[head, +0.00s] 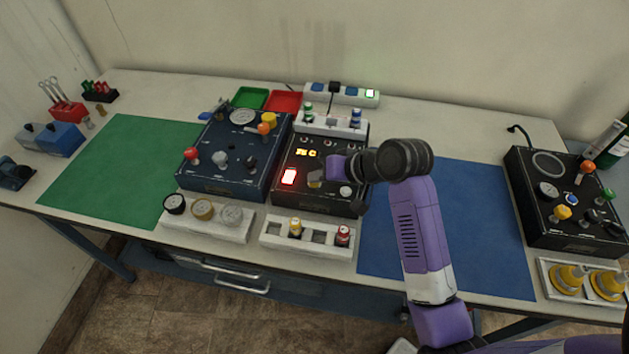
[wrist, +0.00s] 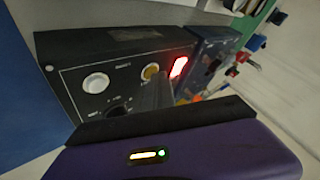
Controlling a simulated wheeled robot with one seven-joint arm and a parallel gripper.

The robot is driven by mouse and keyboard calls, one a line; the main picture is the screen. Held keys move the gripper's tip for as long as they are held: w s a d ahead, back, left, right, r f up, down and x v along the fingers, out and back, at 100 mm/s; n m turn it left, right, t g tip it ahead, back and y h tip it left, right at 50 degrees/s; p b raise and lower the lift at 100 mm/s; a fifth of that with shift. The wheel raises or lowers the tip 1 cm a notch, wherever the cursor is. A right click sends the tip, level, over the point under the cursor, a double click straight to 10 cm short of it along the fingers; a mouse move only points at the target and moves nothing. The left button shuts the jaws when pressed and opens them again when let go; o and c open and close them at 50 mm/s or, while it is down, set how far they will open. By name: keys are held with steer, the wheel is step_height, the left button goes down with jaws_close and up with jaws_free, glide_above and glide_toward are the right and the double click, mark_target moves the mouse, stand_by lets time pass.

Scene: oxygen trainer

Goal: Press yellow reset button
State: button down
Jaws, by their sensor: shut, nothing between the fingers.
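The black panel box (head: 290,205) stands at the middle of the bench. In the wrist view its yellow button (wrist: 150,72) sits between a white button (wrist: 96,82) and a lit red switch (wrist: 179,67). My gripper (head: 319,176) is shut and empty, low over the right part of the panel. In the head view the gripper largely hides the button.
A blue panel box (head: 222,180) stands left of the black one. A white bottle rack (head: 327,124) is behind, and a white tray (head: 275,235) is in front. The blue mat (head: 480,230) and green mat (head: 110,165) are clear, apart from my arm over the blue one.

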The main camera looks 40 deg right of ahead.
mark_target(318, 185)
steer(key=shift+r+p, duration=0.75)
steer(key=shift+p, duration=0.15)
step_height(318, 185, up, 5)
steer(key=p, duration=0.5)
steer(key=shift+r, duration=0.1)
stand_by(0.6)
